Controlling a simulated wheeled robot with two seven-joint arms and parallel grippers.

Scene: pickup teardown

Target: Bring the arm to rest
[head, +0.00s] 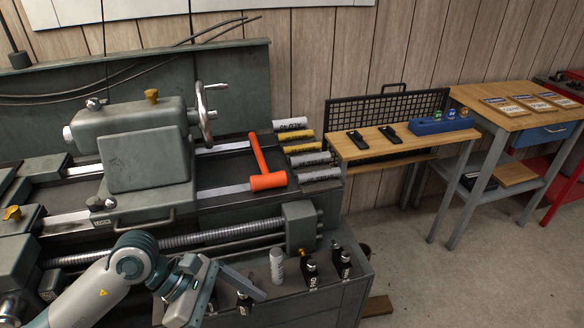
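My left arm comes in from the lower left, and its gripper (228,285) is low over the front tray of the lathe (150,165). The fingers are seen at an angle and partly hide each other, so I cannot tell if they are open or shut, or if anything is between them. A small black bottle (244,304) stands right by the gripper, partly hidden. A white can (277,266) stands just right of it. My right gripper is not in view.
Black bottles (310,272) stand right of the can. An orange mallet (265,165) lies on the lathe bed near several white and yellow cylinders (303,147). A wooden-topped bench (400,138) holds black clamps and a blue holder (441,124). The floor (450,285) at right is clear.

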